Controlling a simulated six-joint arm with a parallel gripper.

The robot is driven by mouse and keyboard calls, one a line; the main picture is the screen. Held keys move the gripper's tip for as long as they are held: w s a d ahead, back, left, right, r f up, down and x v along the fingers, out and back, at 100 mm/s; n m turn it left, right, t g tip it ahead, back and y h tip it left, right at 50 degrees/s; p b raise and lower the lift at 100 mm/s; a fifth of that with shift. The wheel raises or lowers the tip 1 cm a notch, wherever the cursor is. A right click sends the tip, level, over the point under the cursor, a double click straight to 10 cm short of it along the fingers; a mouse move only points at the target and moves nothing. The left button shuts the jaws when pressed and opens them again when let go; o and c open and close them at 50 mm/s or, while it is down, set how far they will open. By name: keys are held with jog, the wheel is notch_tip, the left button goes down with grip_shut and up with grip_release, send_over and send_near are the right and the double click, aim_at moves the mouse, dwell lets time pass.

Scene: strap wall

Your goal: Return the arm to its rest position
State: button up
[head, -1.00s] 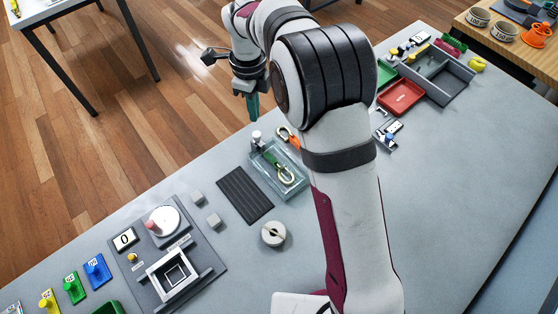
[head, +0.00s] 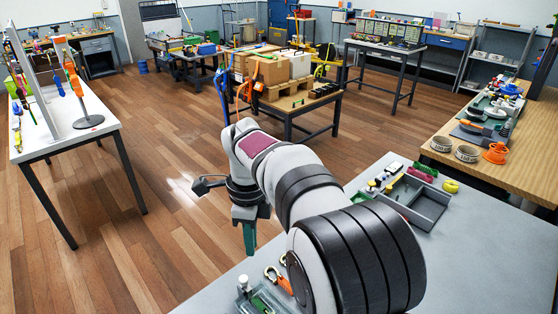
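My gripper (head: 249,238) hangs pointing down from my bent arm, left of the arm's large grey joint. Its teal fingers are seen edge-on, so I cannot tell whether they are open or shut. I see nothing held in it. It appears above and beyond the far edge of the grey table (head: 455,262). A clear tray (head: 245,304) and a hook with an orange part (head: 278,280) lie on that table below it, partly hidden by my arm or the frame edge.
A white table (head: 75,143) at left carries an upright panel with straps (head: 66,72). Boxes on a pallet (head: 270,70) stand on a bench behind. A grey divided tray (head: 418,202) sits at right, near a wooden bench (head: 520,155). Open wooden floor lies between.

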jog(key=s+d+r+n+y, duration=0.1)
jog(key=s+d+n, duration=0.45)
jog(key=s, duration=0.35)
jog(key=s+d+r+n, duration=0.2)
jog(key=s+d+n, duration=0.2)
jog(key=s+d, duration=0.45)
jog(key=s+f+n, duration=0.4)
jog(key=s, duration=0.6)
jog(key=shift+a+y, duration=0.3)
